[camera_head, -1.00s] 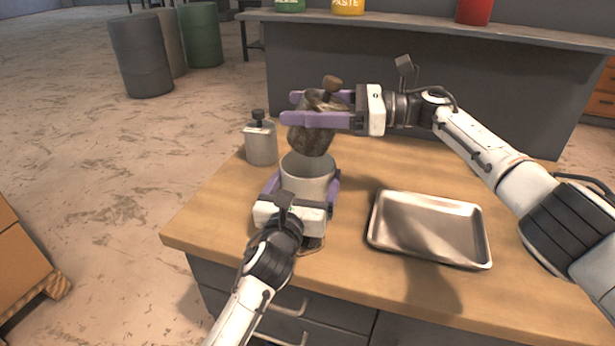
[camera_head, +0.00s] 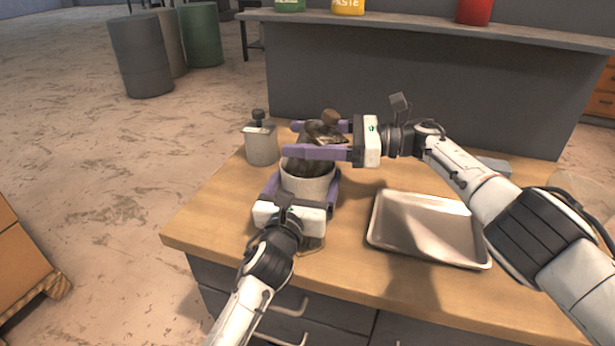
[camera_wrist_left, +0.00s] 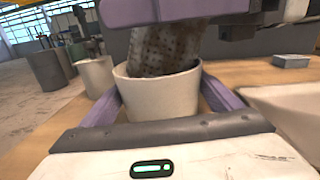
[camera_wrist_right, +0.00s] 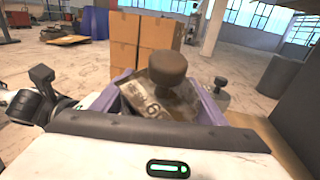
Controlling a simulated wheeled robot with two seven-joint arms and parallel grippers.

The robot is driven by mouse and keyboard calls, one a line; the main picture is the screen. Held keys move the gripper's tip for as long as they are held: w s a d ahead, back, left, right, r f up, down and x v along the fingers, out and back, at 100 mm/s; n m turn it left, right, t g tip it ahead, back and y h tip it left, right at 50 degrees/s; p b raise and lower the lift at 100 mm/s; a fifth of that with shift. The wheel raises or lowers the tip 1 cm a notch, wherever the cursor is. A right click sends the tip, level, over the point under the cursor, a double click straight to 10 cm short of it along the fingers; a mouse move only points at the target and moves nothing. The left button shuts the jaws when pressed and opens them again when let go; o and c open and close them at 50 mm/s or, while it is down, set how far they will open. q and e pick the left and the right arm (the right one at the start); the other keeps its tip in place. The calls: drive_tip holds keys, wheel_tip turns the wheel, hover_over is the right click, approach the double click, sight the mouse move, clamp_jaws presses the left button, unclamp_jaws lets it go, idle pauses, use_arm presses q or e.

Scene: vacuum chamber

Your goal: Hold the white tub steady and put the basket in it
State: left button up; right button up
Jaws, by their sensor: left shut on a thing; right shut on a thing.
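The white tub (camera_head: 308,190) stands on the wooden table, and it shows in the left wrist view (camera_wrist_left: 160,98). My left gripper (camera_head: 303,183) is shut on the tub, with a purple finger on each side of it. The dark, perforated metal basket (camera_head: 322,135) is between the purple fingers of my right gripper (camera_head: 318,140), which is shut on it. In the left wrist view the basket (camera_wrist_left: 165,50) is slightly tilted and its lower end is inside the tub's mouth. A brown knob (camera_wrist_right: 168,68) shows above the basket in the right wrist view. The basket's bottom is hidden.
A shallow metal tray (camera_head: 428,230) lies on the table right of the tub. A grey canister (camera_head: 261,146) with a dark cap stands behind and left of it. A small grey box (camera_head: 494,167) lies at the far right, partly behind my right arm.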

sight(340, 139)
drive_tip(key=shift+r, duration=0.1)
drive_tip(key=o, duration=1.4)
drive_tip(key=d, duration=0.4)
drive_tip(key=s+d, duration=0.1)
drive_tip(key=d, duration=0.7)
drive_tip(key=shift+s+r, duration=0.2)
drive_tip(key=shift+s, duration=0.05)
use_arm(q)
drive_tip(key=o, duration=1)
